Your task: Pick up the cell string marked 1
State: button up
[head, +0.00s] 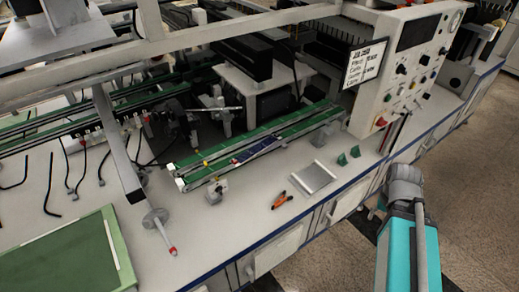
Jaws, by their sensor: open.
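A dark blue cell string (255,150) lies on the green conveyor rails (300,130) in the middle of the bench. It is small in this view, and I cannot read any number on it. My arm, teal with a grey joint, is at the lower right, beyond the bench's front edge and well away from the string. I cannot make out the fingers of my gripper in this view.
An orange-handled tool (281,199), a grey plate (314,178) and two small green pieces (348,155) lie on the bench in front of the rails. A control panel (410,70) stands at the right. A green board (65,262) is at the lower left. Overhead beams cross above.

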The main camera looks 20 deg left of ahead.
aim_at(249, 154)
jog(key=z, duration=1.3)
jog(key=k, duration=0.6)
jog(key=u, duration=1.55)
